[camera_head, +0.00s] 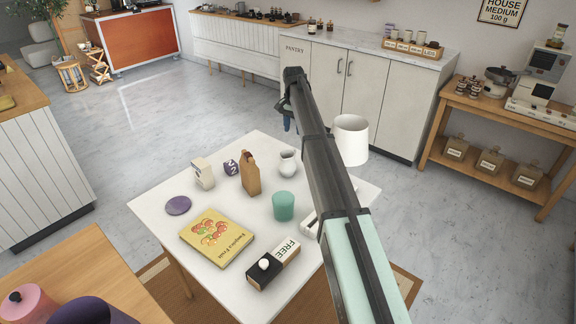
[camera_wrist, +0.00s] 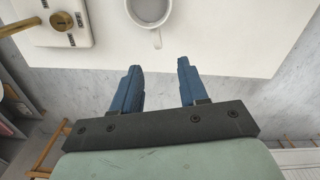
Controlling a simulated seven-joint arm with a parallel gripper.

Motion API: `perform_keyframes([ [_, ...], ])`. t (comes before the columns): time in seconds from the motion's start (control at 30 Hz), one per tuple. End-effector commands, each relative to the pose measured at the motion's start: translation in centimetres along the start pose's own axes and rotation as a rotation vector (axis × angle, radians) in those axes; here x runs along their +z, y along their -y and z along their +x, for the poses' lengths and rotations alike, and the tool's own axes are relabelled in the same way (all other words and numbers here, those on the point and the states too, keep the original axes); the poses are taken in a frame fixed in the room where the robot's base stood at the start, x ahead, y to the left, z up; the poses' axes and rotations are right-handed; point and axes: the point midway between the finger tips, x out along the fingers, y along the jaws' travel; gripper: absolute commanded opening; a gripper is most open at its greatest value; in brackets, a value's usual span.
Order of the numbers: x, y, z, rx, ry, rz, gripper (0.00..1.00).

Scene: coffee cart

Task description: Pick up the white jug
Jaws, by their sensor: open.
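The white jug (camera_head: 288,163) stands upright near the far edge of the white table in the head view. In the wrist view I see the jug (camera_wrist: 137,11) from above at the top edge, partly cut off, with its handle on the side facing my fingers. My gripper (camera_head: 287,124) is beyond and above the jug in the head view, its blue fingers pointing down. In the wrist view my gripper (camera_wrist: 160,68) is open, with nothing between the fingers, apart from the jug.
On the table (camera_head: 148,204) are a tan bottle (camera_head: 250,174), a teal cup (camera_head: 283,206), a yellow book (camera_head: 216,238), a white carton (camera_head: 203,173), a purple disc (camera_head: 178,205) and a black-and-white box (camera_head: 273,264). A white shade (camera_head: 351,140) shows beside my arm. A brass-knobbed white base (camera_wrist: 82,38) stands beside the jug.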

Motion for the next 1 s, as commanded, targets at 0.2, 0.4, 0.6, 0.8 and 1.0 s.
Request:
perform_keyframes([
  [0.2,0.0,-0.1,3.3,0.001,0.0,-0.001,0.43],
  [0.4,0.0,-0.1,6.5,0.001,0.0,-0.002,0.43],
  [0.6,0.0,-0.1,7.7,0.0,-0.002,-0.002,0.43],
  [0.8,0.1,-0.3,9.3,0.0,-0.001,-0.002,0.43],
  [1.0,0.1,-0.4,12.0,0.0,-0.001,-0.002,0.43],
])
